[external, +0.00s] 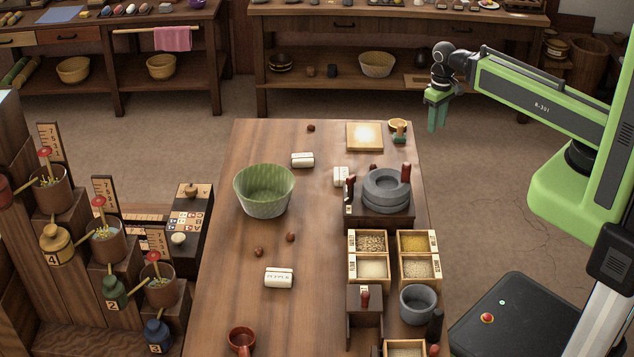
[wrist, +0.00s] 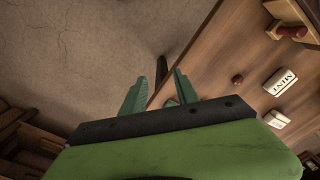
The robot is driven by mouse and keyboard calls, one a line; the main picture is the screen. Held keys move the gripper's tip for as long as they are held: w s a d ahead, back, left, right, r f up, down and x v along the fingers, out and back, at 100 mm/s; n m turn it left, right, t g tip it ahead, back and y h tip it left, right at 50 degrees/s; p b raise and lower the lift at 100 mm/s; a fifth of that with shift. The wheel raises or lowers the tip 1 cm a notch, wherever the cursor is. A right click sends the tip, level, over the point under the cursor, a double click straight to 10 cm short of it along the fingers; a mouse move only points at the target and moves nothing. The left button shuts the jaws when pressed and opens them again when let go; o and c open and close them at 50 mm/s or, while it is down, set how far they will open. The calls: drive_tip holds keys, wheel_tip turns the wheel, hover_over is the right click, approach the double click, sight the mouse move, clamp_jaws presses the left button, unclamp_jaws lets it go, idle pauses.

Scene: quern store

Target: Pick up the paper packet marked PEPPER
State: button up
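Three white paper packets lie on the long wooden table. One packet (external: 278,278) is towards the front, with print too small to read surely. Another packet (external: 302,160) lies beyond the green bowl, and a third packet (external: 340,177) lies beside the quern. In the wrist view one packet (wrist: 280,82) reads MINT, and a second packet (wrist: 276,119) shows no readable mark. I cannot tell which packet is marked PEPPER. My gripper (external: 437,125) hangs fingers-down beyond the table's far right end, away from the packets. In the wrist view its fingers (wrist: 161,78) stand apart and empty.
A green ribbed bowl (external: 264,191), a grey stone quern (external: 387,190), grain boxes (external: 368,268), a grey mortar (external: 417,304) and a red-brown mug (external: 241,341) stand on the table. Small brown nuts lie loose. The table's left and middle parts are mostly clear.

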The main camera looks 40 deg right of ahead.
drive_tip(key=shift+o, duration=0.4)
drive_tip(key=o, duration=1.1)
